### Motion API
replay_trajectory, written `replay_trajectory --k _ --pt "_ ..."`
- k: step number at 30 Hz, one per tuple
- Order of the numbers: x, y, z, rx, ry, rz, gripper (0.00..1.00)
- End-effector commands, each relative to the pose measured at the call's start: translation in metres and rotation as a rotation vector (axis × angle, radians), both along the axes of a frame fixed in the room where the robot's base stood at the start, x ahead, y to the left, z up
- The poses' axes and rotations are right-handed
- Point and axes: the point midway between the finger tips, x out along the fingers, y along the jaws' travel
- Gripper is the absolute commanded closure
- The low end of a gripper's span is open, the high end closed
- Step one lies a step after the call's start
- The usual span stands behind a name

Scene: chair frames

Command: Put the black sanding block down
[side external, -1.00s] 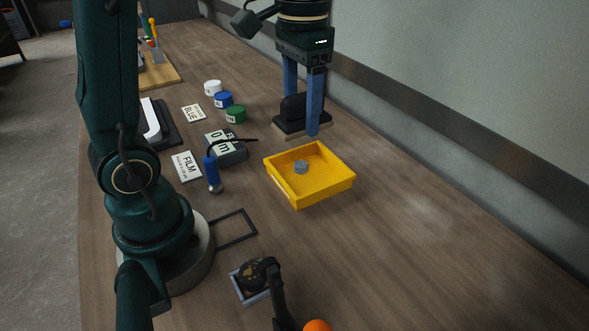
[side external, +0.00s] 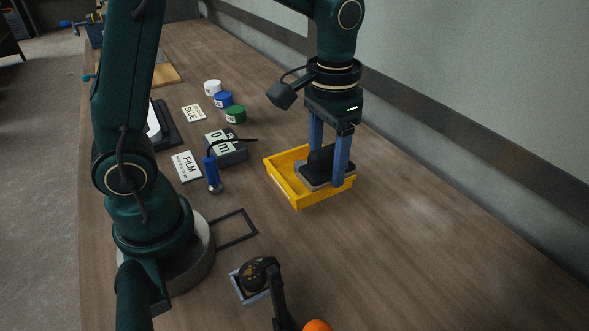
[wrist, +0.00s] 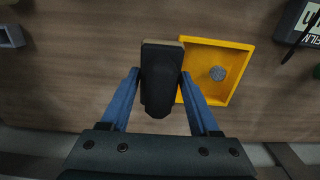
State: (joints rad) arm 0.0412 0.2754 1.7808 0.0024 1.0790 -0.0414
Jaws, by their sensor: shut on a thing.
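My gripper (side external: 328,182) has blue fingers and is shut on the black sanding block (side external: 318,167), which has a pale underside. In the side external view the block appears over the yellow tray (side external: 287,188) and hides part of it. In the wrist view the block (wrist: 160,80) sits between the fingertips (wrist: 160,77) and overlaps only the left edge of the tray (wrist: 238,68). A small grey disc (wrist: 218,73) lies in the tray. I cannot tell how high the block is above the table.
A dark frame outline (side external: 235,229) lies on the wood table (side external: 420,250). Labelled cards, a grey box (side external: 232,152), a blue-handled tool (side external: 212,172) and white, blue and green jars (side external: 236,114) stand left of the tray. The table right of the tray is clear.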

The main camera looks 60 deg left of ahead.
Motion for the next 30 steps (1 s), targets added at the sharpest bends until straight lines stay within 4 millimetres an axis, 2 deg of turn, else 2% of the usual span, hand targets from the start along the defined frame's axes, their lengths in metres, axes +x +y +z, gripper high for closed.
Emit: replay_trajectory --k 1,6,12,17,25,30 --pt "0.000 -0.013 -0.008 0.000 0.005 -0.010 0.82" --pt "0.001 -0.050 -0.030 0.001 0.006 -0.009 0.82" --pt "0.004 -0.084 -0.050 0.000 0.002 -0.005 0.82" --pt "0.004 -0.094 -0.057 0.000 0.001 0.000 0.82" --pt "0.004 -0.094 -0.091 0.001 0.004 0.001 0.82" --pt "0.005 -0.094 -0.097 -0.001 0.000 0.001 0.82"
